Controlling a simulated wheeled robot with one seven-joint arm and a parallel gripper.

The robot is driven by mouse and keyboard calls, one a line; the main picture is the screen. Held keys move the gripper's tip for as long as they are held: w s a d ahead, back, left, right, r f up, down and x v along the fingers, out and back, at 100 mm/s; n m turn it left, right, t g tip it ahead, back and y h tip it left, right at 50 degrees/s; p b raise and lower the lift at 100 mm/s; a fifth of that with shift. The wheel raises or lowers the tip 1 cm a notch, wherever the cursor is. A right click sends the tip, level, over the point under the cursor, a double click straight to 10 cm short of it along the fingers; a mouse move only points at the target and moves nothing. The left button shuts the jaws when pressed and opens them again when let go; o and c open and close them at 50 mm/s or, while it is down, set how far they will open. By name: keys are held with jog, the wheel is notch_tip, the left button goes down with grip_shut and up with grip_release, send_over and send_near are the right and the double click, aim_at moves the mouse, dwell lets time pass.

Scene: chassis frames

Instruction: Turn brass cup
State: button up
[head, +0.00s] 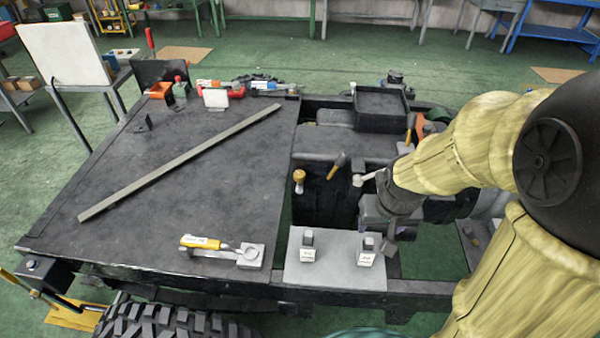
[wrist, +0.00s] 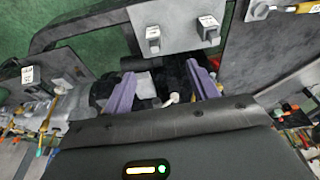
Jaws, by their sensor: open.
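A small brass-coloured cup-like knob (head: 299,177) stands upright on a dark block in the open bay of the black chassis, in the head view. I take it to be the brass cup. I cannot make it out in the wrist view, where my fingers and gripper body cover part of the bay. My gripper (wrist: 163,88) is open, with two purple fingers spread apart and nothing held between them. In the head view my arm comes in from the right, and its end is to the right of the cup, apart from it. The fingertips are hard to see there.
A white-tipped lever (head: 362,179) and a wooden-handled lever (head: 338,162) stand right of the cup. A grey plate (head: 335,272) with two labelled switches lies in front. A yellow-handled tool (head: 205,243) and a long bar (head: 180,163) lie on the left deck.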

jog(key=w+a+f, duration=0.1)
jog(key=w+a, duration=0.5)
jog(key=w, duration=0.3)
jog(key=w+a+f+t+b, duration=0.1)
jog(key=w+a, duration=0.5)
jog(key=w, duration=0.3)
jog(key=w+a+f+b, duration=0.1)
jog(key=w+a+f, duration=0.1)
jog(key=w+a, duration=0.5)
jog(key=w, duration=0.3)
jog(key=shift+n+t, duration=0.3)
jog(key=shift+w+f, duration=0.1)
jog(key=shift+w, duration=0.1)
jog(key=p, duration=0.3)
send_near(300, 173)
jog(key=x, duration=0.8)
jog(key=shift+w+a+f, duration=0.1)
jog(key=shift+a+f, duration=0.05)
jog(key=shift+f, duration=0.25)
jog(key=shift+f, duration=0.1)
jog(key=c, duration=1)
